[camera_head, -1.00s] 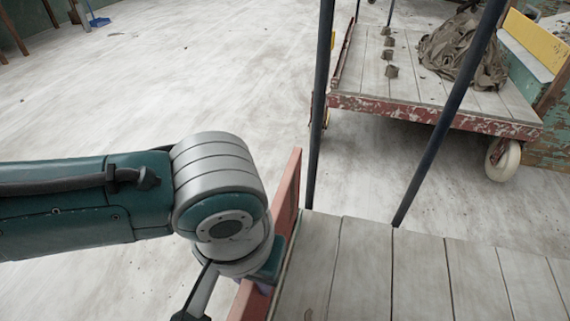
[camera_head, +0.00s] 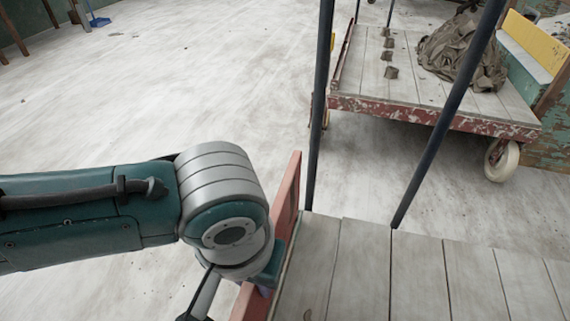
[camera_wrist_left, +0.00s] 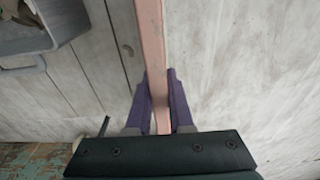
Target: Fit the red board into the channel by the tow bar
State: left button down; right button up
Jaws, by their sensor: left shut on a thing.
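The red board (camera_head: 288,190) stands on edge along the left side of the grey plank deck (camera_head: 365,265) in the head view. My left gripper (camera_head: 268,285) is at the board's near part, mostly hidden under my wrist. In the left wrist view, the purple fingers of the gripper (camera_wrist_left: 159,100) are shut on the board (camera_wrist_left: 150,45), one on each side. Planks lie to the board's left there and pale floor to its right. I cannot make out the channel, or whether the board is seated in it. I cannot tell which part is the tow bar. My right gripper is not in view.
Two dark upright poles (camera_head: 318,110) (camera_head: 450,110) rise at the deck's far edge. Beyond them stands a cart with a chipped red frame (camera_head: 430,115), carrying a brown sack (camera_head: 462,50) and several small clay lumps. The floor at left is open.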

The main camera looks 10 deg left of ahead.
aim_at(259, 299)
pick_arm(q)
jog(key=shift+p, duration=0.3)
dwell(0.5)
jog(key=shift+f+b, duration=2.25)
jog(key=shift+f, duration=0.8)
jog(key=c, duration=0.7)
grip_release()
jog(key=r+p, duration=0.2)
jog(key=r, duration=0.1)
jog(key=r+p, duration=0.2)
jog(key=r, duration=0.1)
jog(key=s+r+p, duration=0.1)
jog(key=r+p, duration=0.1)
jog(key=shift+r+p, duration=0.35)
jog(key=shift+r, duration=0.05)
jog(key=shift+r+p, duration=0.3)
jog(key=shift+r, duration=0.25)
